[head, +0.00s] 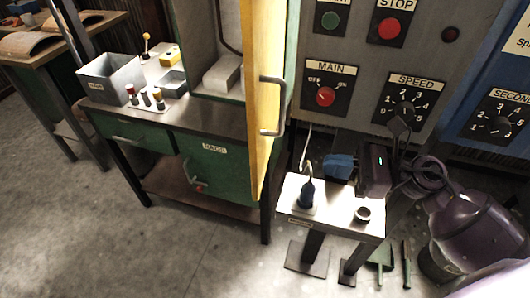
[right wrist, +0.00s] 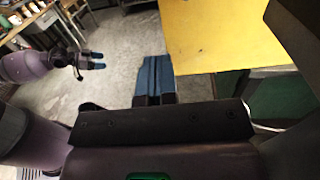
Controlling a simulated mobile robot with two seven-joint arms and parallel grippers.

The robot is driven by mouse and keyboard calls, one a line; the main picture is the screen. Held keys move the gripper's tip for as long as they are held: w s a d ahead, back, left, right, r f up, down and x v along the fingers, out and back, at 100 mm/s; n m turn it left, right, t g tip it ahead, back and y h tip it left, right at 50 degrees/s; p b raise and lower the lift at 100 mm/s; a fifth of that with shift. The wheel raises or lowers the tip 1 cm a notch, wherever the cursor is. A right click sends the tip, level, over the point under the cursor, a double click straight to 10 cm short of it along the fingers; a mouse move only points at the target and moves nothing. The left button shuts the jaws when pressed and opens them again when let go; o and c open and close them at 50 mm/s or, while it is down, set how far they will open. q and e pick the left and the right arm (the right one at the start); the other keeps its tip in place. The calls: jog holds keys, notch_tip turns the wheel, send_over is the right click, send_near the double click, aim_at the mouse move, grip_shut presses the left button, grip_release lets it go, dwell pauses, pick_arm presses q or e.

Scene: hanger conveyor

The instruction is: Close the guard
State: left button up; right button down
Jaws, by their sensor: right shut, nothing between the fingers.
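The guard (head: 262,40) is a tall yellow panel with a grey bar handle (head: 270,108) on its face. In the head view it stands swung out from the cabinet, seen nearly edge-on. My right gripper (head: 340,166) is to the right of the guard, below the control panel, apart from the handle. In the right wrist view its blue fingers (right wrist: 154,80) are together and empty, beside the yellow guard panel (right wrist: 225,35). The handle does not show there. My left gripper (right wrist: 97,61) shows small at the left; its finger gap is unclear.
A green workbench (head: 150,135) with a grey bin (head: 112,78) is left of the guard.

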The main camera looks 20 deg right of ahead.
aim_at(257, 155)
jog(key=x, duration=0.5)
jog(key=p+x, duration=0.1)
jog(key=x, duration=0.5)
jog(key=shift+r, duration=0.2)
pick_arm(q)
jog(key=shift+s+a+r+p, duration=0.25)
jog(key=shift+s+p, duration=0.1)
jog(key=shift+s, duration=0.1)
pick_arm(e)
jog(key=shift+x, duration=0.8)
pick_arm(q)
jog(key=shift+w+r, duration=0.1)
jog(key=shift+w, duration=0.05)
pick_arm(e)
jog(key=shift+f, duration=0.1)
